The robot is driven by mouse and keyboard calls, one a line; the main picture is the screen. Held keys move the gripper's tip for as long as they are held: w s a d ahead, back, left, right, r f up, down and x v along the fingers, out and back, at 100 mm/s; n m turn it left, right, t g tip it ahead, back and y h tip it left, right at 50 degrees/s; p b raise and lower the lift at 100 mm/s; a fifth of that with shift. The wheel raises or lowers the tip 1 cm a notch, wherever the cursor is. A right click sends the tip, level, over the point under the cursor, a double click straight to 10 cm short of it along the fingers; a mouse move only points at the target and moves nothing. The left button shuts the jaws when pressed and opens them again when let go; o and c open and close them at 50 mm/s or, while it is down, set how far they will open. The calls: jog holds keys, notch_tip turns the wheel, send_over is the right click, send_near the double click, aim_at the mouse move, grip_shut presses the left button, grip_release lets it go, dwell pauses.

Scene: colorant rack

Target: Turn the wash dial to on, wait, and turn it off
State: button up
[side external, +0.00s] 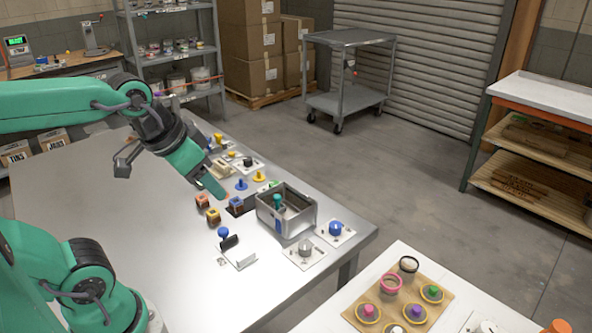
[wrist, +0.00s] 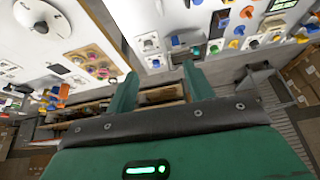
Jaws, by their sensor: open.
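Several dial-like knobs on white plates stand on the metal table, and I cannot read which is the wash dial. In the side view these are a blue knob (side external: 336,228), a grey knob (side external: 305,247) and a black knob (side external: 248,161). The wrist view shows a grey knob (wrist: 148,43) and a blue knob (wrist: 156,63) beyond the fingertips. My gripper (side external: 221,193) is above the table behind the metal bin, apart from these knobs. In the wrist view my gripper (wrist: 158,80) has its two green fingers spread with nothing between them.
A metal bin (side external: 270,213) holding a teal piece stands mid-table. Orange-brown blocks (side external: 213,216), a blue peg (side external: 241,184) and a yellow peg (side external: 259,176) are nearby. A black holder (side external: 230,242) stands at the front. The table's left part is clear. A wooden tray (side external: 385,290) lies on another table.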

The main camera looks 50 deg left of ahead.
jog(key=w+a+r+m+g, duration=0.1)
jog(key=w+a+r+m, duration=0.15)
jog(key=w, duration=0.65)
jog(key=m+g, duration=0.4)
send_over(274, 183)
jog(key=f, duration=1.8)
jog(key=shift+s+d+f, duration=0.15)
jog(key=shift+d+f, duration=0.05)
jog(key=shift+d, duration=0.15)
jog(key=shift+a+f, duration=0.35)
jog(key=shift+f, duration=0.2)
jog(key=shift+f, duration=3.9)
